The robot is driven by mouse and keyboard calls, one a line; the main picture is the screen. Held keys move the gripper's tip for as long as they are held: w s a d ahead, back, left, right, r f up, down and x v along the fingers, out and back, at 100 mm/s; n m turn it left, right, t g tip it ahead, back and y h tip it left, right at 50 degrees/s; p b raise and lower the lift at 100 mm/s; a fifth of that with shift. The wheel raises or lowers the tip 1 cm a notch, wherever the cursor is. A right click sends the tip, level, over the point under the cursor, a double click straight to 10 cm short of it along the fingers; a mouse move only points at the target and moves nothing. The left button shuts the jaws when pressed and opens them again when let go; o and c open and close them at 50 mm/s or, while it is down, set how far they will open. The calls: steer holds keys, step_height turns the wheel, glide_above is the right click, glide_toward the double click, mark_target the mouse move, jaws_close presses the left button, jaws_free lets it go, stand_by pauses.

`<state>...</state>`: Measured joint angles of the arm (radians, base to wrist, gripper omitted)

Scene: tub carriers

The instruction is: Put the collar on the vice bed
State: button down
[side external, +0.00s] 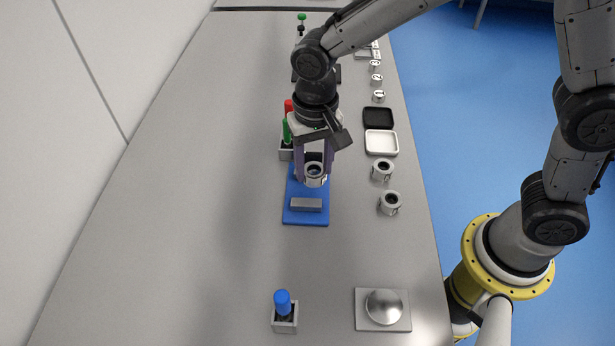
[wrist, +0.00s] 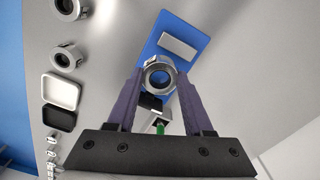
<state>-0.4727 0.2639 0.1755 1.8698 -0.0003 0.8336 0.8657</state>
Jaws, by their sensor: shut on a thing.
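A grey metal collar (side external: 315,181) is held between the two purple fingers of my gripper (side external: 314,173). In the wrist view the collar (wrist: 158,62) shows end-on between the fingertips, with blue visible through its hole. The vice bed (side external: 305,218) is a blue plate with a grey block (side external: 306,204) across its near part. The collar is over the plate's farther part, beyond the block. I cannot tell whether it touches the plate. In the wrist view the blue plate (wrist: 153,43) lies beneath and past the collar. My fingers and the collar hide the plate's far part.
Two other collars stand to the right (side external: 382,177) (side external: 390,210). A white tray (side external: 381,143) and a black tray (side external: 378,117) lie behind them. Red and green handles (side external: 287,130) stand close left of my gripper. A blue-handled tool (side external: 283,302) and domed plate (side external: 383,307) are in front.

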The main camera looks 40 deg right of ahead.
mark_target(307, 179)
steer(key=shift+w+a+f, duration=0.2)
steer(key=shift+w+f, duration=0.25)
steer(key=shift+w+a+f, duration=0.1)
steer(key=shift+w+f, duration=0.05)
steer(key=shift+f, duration=1.65)
steer(key=shift+c, duration=1.5)
jaws_free()
steer(key=shift+f, duration=0.15)
step_height(307, 179, up, 12)
steer(key=shift+r, duration=0.25)
